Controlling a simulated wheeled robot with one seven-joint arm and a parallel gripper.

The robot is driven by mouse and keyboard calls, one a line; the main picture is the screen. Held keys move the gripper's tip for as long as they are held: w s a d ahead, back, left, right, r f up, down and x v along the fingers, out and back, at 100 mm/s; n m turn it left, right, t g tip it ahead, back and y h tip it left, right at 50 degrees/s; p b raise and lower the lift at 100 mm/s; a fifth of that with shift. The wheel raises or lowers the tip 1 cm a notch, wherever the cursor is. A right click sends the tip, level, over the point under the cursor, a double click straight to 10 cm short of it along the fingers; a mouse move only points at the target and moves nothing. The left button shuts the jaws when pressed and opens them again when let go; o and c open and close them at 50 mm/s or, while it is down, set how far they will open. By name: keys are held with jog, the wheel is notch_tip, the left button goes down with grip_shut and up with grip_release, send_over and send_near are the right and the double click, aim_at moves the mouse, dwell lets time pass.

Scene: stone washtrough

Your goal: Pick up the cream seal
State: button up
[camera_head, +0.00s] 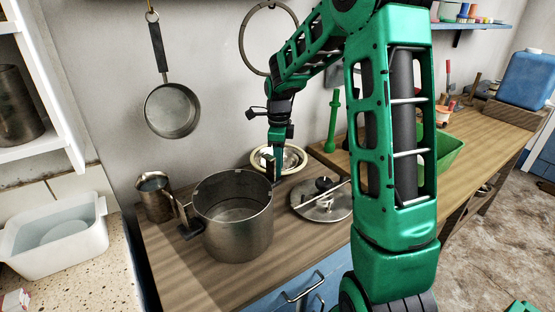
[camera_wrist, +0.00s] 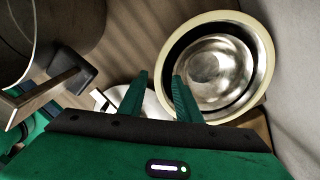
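The cream seal shows as a pale ring along the rim of a shiny steel bowl, at the back of the counter in the head view (camera_head: 304,157). In the wrist view the seal (camera_wrist: 270,58) lies right of my fingers; I cannot tell whether it is separate from the bowl (camera_wrist: 208,64). My gripper (camera_head: 271,168) points down between the pot and the bowl, partly hiding the bowl's left side. The right fingertip overlaps the seal's left edge in the picture; contact cannot be told.
A large steel pot (camera_head: 232,222) stands just left of my gripper. A steel lid (camera_head: 318,204) lies to the right, and a metal jug (camera_head: 154,197) stands far left. A green tub (camera_head: 447,152) is at the right. Bare wood shows at the front left.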

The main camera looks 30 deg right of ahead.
jog(key=shift+f, duration=0.3)
jog(key=shift+f, duration=0.2)
dwell(0.5)
